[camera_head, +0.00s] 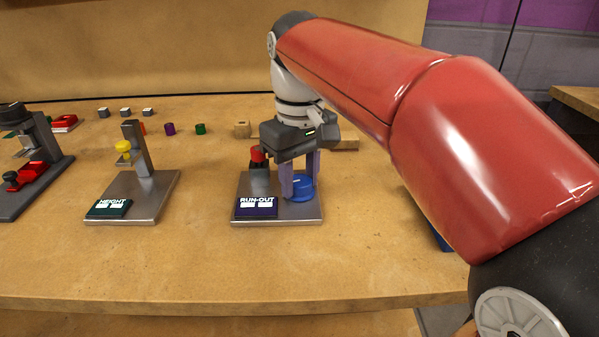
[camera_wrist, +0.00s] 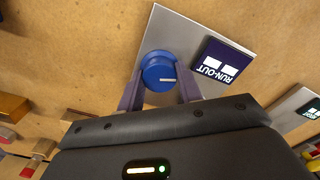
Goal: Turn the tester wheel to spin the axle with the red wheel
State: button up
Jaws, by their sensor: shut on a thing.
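The run-out tester (camera_head: 285,216) is a metal plate on the table with a purple RUN-OUT display (camera_head: 255,205) at its front left. The blue tester wheel (camera_head: 300,187) stands at its right side, and it also shows in the wrist view (camera_wrist: 159,74) with a white mark pointing right. The axle is hidden.
The height gauge (camera_head: 150,195) stands to the left, with another dark device (camera_head: 40,180) farther left. The table front (camera_head: 200,270) is clear.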

jog(key=m, duration=0.4)
jog(key=shift+m, duration=0.3)
jog(key=m, duration=0.4)
jog(key=shift+m, duration=0.3)
jog(key=m, duration=0.4)
jog(key=shift+m, duration=0.3)
jog(key=shift+d+m, duration=0.1)
jog(key=shift+m, duration=1.8)
jog(key=o, duration=1)
